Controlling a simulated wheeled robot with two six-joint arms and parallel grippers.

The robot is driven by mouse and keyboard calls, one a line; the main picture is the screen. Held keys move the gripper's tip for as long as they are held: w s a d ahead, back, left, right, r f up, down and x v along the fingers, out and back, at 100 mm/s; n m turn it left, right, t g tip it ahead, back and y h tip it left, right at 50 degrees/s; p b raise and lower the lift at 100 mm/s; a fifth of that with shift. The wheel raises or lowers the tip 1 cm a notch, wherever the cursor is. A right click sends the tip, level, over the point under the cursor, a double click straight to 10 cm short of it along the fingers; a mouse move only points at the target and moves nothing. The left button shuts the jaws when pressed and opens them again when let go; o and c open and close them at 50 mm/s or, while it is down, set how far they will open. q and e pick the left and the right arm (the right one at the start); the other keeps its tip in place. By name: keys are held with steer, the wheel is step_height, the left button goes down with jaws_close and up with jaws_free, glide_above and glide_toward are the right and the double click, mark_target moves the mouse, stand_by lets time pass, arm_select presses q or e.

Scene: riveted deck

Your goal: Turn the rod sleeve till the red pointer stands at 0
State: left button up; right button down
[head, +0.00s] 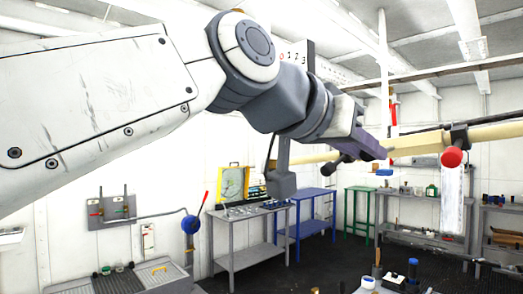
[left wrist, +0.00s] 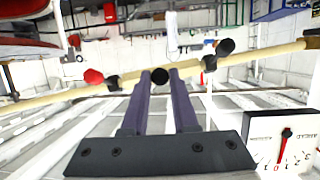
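A pale rod (head: 491,132) runs across the head view; it also crosses the left wrist view (left wrist: 268,54). It carries dark collars, one with a red knob (head: 452,157), also in the wrist view (left wrist: 93,76), and one with a black knob (left wrist: 226,46). Another black round end (left wrist: 159,75) shows between my left fingertips. My left gripper (head: 380,150) is open at the rod, its purple fingers (left wrist: 160,78) on both sides of that black end; contact cannot be told. My right gripper is out of view.
My left arm covers much of the head view and most of the dial board (head: 296,50). A grey workbench (head: 246,256), a blue table (head: 310,229) and shelves (head: 425,240) stand beyond. A lever with a red handle (head: 204,200) is at the left wall.

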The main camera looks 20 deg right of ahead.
arm_select(q)
steer(key=o, duration=0.4)
steer(key=b+v, duration=0.1)
steer(key=v, duration=0.9)
steer(key=shift+s+a+b, duration=0.1)
steer(key=shift+a+b, duration=0.1)
steer(key=shift+b, duration=0.2)
